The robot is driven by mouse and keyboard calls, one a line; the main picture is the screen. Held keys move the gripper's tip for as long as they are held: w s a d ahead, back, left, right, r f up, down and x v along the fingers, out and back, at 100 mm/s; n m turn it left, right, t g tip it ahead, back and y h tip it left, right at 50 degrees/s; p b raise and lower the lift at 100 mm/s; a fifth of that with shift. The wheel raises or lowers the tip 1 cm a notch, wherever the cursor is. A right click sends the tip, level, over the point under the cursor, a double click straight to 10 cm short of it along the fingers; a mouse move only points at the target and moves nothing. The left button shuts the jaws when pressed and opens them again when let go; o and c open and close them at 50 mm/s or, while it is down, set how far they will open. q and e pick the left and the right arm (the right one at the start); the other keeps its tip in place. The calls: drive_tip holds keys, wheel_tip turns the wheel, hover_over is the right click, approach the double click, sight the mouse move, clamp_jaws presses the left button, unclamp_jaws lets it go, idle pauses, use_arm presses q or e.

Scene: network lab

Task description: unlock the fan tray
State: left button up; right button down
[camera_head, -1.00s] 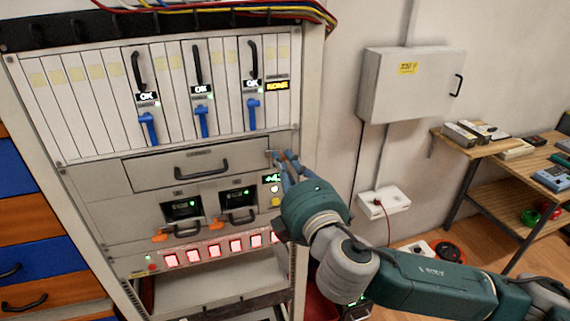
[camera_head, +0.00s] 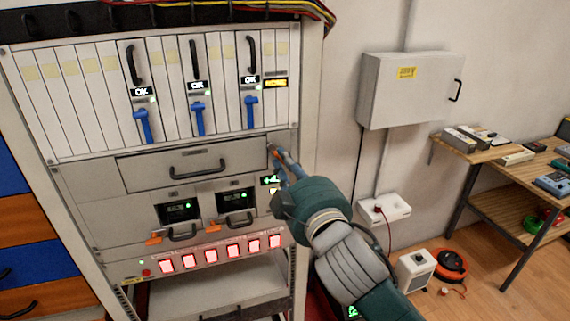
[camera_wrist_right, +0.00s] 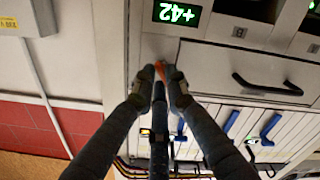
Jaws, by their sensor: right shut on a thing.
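The fan tray (camera_head: 150,176) is a wide grey drawer front with a black bar handle, sitting below the row of card modules in the rack. It looks flush with the rack. A small orange-red latch (camera_wrist_right: 160,68) is beside the tray's end. My right gripper (camera_head: 276,155) is at the tray's upper right corner, its fingers shut on the latch. The fingers partly hide the latch in the head view. The tray also shows in the right wrist view (camera_wrist_right: 215,68), turned upside down. My left gripper is not in view.
Blue levers (camera_head: 198,118) hang on the modules above. Two units with small green-lit screens (camera_head: 178,208) and orange tabs are below, over a row of lit red switches (camera_head: 212,253). A grey wall box (camera_head: 410,90) and a wooden bench (camera_head: 505,150) stand to the right.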

drive_tip(key=shift+m+p, duration=0.65)
drive_tip(key=shift+m, duration=2.95)
drive_tip(key=c, duration=1.7)
unclamp_jaws()
drive_tip(key=shift+f, duration=0.1)
drive_tip(key=v, duration=0.7)
drive_tip(key=shift+s+d, duration=0.1)
drive_tip(key=shift+s, duration=0.05)
